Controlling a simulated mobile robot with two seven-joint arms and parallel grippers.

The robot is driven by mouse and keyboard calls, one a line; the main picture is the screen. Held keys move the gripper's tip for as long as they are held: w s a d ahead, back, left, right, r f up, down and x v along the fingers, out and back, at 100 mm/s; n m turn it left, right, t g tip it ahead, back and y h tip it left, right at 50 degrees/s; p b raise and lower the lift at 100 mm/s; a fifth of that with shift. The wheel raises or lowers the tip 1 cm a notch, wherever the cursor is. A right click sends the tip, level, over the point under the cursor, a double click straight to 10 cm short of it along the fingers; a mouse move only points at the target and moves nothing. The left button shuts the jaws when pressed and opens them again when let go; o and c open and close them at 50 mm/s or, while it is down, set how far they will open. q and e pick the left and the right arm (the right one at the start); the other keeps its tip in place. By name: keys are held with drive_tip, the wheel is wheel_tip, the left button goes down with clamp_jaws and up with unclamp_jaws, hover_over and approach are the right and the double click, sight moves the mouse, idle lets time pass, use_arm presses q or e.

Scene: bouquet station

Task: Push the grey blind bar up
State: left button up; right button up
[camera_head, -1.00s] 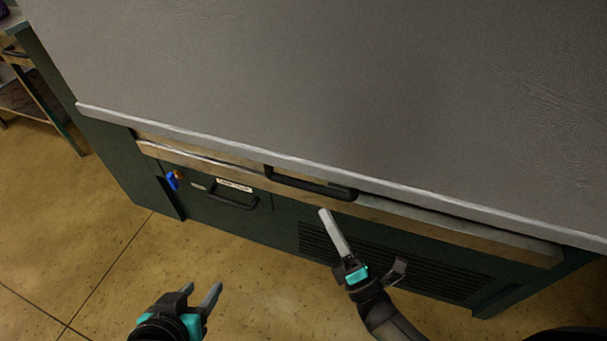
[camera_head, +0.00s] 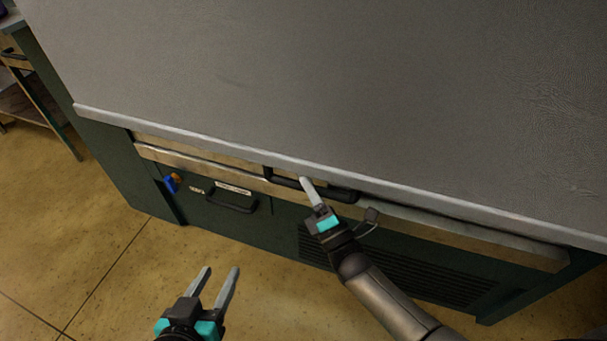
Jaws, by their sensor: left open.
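The large grey sheet (camera_head: 330,80) fills the top of the head view. A light grey bar (camera_head: 230,142) runs along its lower edge, slanting down to the right. My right gripper (camera_head: 304,181) is just below this bar, its tip at a black handle (camera_head: 342,194); whether it touches is unclear. My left gripper (camera_head: 221,269) is open and empty, low in the picture, with two separate fingers above the floor and apart from the bar.
A wooden-edged front (camera_head: 440,222) lies below the bar, above a dark green cabinet. A shelf unit (camera_head: 40,100) stands at far left. The floor (camera_head: 60,235) is clear.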

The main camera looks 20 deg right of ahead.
clamp_jaws()
idle(1.4)
